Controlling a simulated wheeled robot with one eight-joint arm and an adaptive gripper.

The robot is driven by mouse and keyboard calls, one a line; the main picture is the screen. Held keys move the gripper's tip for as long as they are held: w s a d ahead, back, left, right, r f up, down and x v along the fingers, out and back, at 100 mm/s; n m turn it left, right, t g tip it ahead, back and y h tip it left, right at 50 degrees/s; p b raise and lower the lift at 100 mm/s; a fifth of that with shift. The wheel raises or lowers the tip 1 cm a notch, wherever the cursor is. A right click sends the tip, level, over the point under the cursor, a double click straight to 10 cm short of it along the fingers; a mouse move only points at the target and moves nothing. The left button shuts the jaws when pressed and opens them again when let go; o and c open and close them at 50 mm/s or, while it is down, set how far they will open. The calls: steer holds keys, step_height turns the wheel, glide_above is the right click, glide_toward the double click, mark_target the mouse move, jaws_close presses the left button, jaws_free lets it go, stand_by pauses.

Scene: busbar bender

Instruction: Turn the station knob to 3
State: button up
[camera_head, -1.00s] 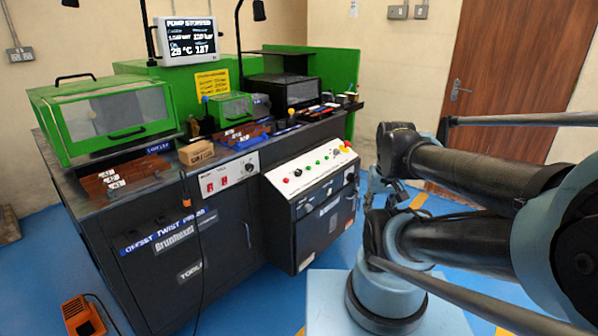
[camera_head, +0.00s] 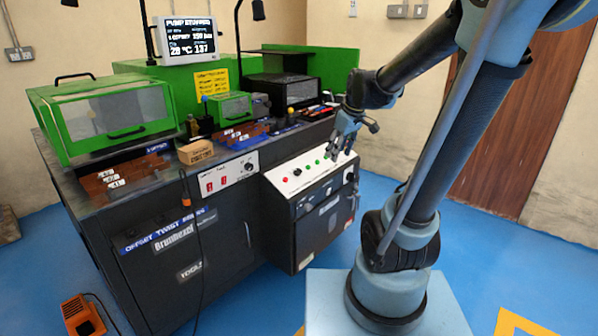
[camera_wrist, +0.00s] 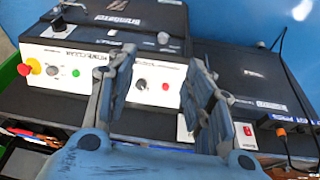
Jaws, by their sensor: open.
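A dark round knob (camera_head: 249,167) sits on the white panel (camera_head: 236,174) with two red switches, on the front of the dark bench. I cannot read its setting. In the wrist view, part of this panel (camera_wrist: 243,142) shows at the lower right, and the knob is not clearly visible. My gripper (camera_head: 341,152) is above the right end of the sloped console, well right of the knob. In the wrist view my gripper (camera_wrist: 160,72) is open and empty, with the console face beyond its fingers. No contact is visible.
The sloped console (camera_head: 311,173) has several buttons and a black knob (camera_wrist: 141,85). A red emergency button (camera_wrist: 22,69) is at its end. An orange plug and cable (camera_head: 186,201) hang in front.

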steer(key=w+a+f+n+y, duration=0.1)
steer(key=w+a+n, duration=0.2)
steer(key=w+a, duration=0.3)
steer(key=w+a+f+n, duration=0.1)
steer(key=w+a+n, duration=0.15)
steer(key=w, duration=0.55)
glide_toward(298, 170)
steer(key=x, duration=0.9)
steer(key=shift+s, duration=0.1)
steer(key=c, duration=1.1)
